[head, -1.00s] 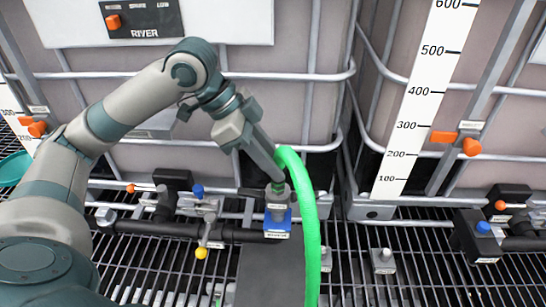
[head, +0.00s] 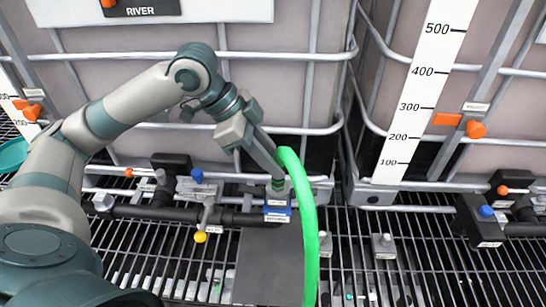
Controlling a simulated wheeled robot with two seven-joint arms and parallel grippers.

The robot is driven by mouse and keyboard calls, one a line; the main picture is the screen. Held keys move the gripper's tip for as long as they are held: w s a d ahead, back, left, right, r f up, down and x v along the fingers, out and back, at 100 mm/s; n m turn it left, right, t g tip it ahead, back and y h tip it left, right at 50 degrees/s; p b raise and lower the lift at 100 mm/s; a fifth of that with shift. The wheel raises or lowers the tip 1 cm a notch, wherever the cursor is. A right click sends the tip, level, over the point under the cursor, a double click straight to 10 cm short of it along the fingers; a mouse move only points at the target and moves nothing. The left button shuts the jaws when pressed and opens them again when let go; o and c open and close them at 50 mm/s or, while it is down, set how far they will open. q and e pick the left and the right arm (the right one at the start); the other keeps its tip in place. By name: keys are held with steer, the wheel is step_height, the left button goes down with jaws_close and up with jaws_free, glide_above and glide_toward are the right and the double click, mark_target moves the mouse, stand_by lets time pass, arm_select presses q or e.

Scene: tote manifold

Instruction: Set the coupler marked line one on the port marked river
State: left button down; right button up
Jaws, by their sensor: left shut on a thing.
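My left gripper (head: 277,181) is shut on the metal coupler (head: 276,195) at the end of a bright green hose (head: 303,205). The coupler sits upright at a blue port block (head: 277,213) on the black manifold pipe in front of the left tote. I cannot tell whether it is fully seated. The labels on the coupler and port are too small to read. My right gripper is not in view.
A valve with a yellow knob (head: 200,237) hangs left of the port. A blue-capped fitting (head: 197,176) stands behind it. Grey blocks (head: 383,245) sit on the grating at right. A second manifold with a blue cap (head: 486,211) is at far right.

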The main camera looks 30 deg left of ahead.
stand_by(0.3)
arm_select(q)
steer(key=c, duration=1.5)
jaws_free()
steer(key=shift+c, duration=0.2)
steer(key=shift+o, duration=0.4)
steer(key=shift+s+a+r, duration=0.15)
steer(key=shift+a+r, duration=0.25)
steer(key=shift+r, duration=0.15)
steer(key=b+v, duration=0.1)
steer(key=v, duration=1.5)
steer(key=shift+b, duration=0.4)
steer(key=shift+d, duration=0.1)
